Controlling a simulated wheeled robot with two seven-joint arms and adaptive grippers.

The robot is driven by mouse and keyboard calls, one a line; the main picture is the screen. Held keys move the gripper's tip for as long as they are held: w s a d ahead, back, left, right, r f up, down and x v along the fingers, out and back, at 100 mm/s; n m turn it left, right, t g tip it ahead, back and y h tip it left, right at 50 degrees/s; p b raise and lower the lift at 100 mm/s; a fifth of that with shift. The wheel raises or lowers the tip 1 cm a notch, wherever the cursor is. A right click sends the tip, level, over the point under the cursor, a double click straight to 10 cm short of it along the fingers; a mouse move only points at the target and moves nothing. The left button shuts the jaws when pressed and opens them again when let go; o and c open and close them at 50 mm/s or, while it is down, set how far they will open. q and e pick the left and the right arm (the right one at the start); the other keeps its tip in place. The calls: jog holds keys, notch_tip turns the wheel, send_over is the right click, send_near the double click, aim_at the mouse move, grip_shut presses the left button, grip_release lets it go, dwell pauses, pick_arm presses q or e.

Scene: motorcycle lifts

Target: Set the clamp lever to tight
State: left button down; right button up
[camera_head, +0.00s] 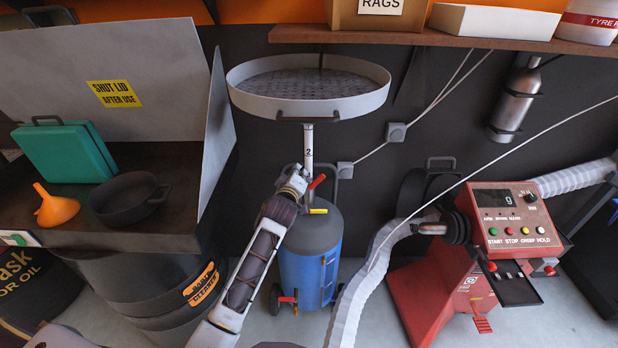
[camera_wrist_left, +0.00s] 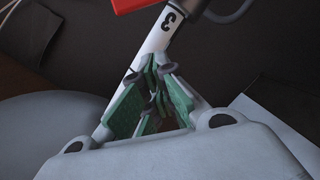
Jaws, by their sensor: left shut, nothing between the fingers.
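The clamp lever is a small red lever (camera_head: 317,181) on the slim upright post (camera_head: 308,142) of the oil drainer. It sticks out to the right and slants upward. In the left wrist view a red part (camera_wrist_left: 134,4) at the top edge looks like this lever, mostly cut off. My left gripper (camera_head: 301,172) is shut and empty at the post, just left of the lever; I cannot tell whether it touches. Its green-padded fingers (camera_wrist_left: 156,85) are close together before the white post (camera_wrist_left: 160,42), marked 3. My right gripper is not identifiable in view.
A wide grey pan (camera_head: 308,108) tops the post above a blue tank (camera_head: 310,265). A yellow handle (camera_head: 318,211) sits below the lever. A parts washer (camera_head: 170,220) stands left. A red machine (camera_head: 515,225) stands right. A shelf (camera_head: 430,38) crosses above.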

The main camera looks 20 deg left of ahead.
aim_at(315, 182)
pick_arm(q)
jog(key=shift+w+d+f, duration=0.5)
jog(key=shift+d+f, duration=0.2)
jog(key=shift+d, duration=0.05)
jog(key=shift+w+d+f, duration=0.45)
jog(key=shift+d+f, duration=0.2)
jog(key=shift+d, duration=0.05)
pick_arm(e)
jog(key=shift+d+r, duration=0.15)
jog(key=shift+d, duration=0.5)
pick_arm(q)
jog(key=shift+a, duration=0.1)
pick_arm(e)
jog(key=shift+a+r, duration=0.1)
jog(key=shift+a, duration=0.15)
pick_arm(q)
jog(key=shift+p, duration=0.3)
pick_arm(e)
jog(key=shift+r, duration=0.1)
